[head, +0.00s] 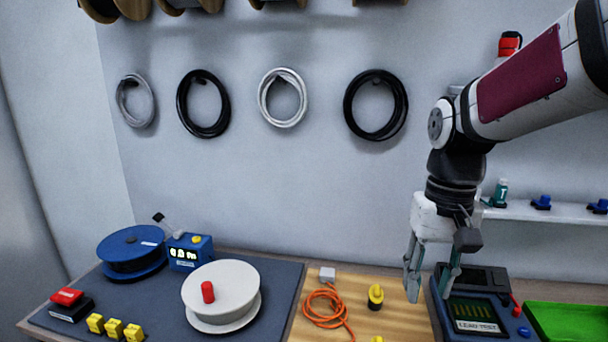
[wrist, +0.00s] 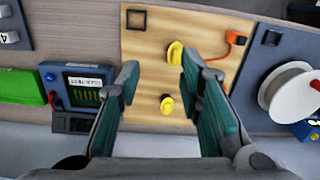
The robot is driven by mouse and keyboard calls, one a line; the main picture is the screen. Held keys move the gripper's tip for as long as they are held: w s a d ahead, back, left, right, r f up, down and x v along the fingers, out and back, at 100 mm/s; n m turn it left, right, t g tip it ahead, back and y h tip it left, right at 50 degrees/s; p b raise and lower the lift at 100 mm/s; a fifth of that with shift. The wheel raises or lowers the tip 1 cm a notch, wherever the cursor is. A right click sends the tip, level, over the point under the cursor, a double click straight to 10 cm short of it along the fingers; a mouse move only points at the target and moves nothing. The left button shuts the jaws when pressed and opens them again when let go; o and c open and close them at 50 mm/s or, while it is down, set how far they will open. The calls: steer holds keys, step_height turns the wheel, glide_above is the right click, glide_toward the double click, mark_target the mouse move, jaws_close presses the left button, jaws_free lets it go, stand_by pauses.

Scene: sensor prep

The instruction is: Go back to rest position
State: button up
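My gripper (head: 430,283) hangs from my arm at the right of the head view, fingers pointing down above the bench. In the wrist view my gripper (wrist: 160,105) has its two teal-padded fingers spread apart, with nothing between them but the bench below. The lead test box (head: 474,310) stands just behind and beside the fingers in the head view; it also shows at the left of the wrist view (wrist: 85,88). A yellow knob-like piece (head: 376,294) stands on the wooden board (head: 345,279), left of the gripper. Two yellow pieces (wrist: 174,53) (wrist: 167,104) show in the wrist view.
An orange cable (head: 325,308) lies on the board. A white spool (head: 221,292), blue spool (head: 132,252) and blue meter (head: 190,252) stand on the dark mat at left. A green tray (head: 570,322) is at right. A shelf (head: 548,213) and hanging coils (head: 376,104) line the wall.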

steer(key=s+r+n+t, duration=0.1)
steer(key=s+t, duration=0.4)
steer(key=s, duration=0.9)
steer(key=shift+v, duration=0.75)
steer(key=shift+d, duration=0.15)
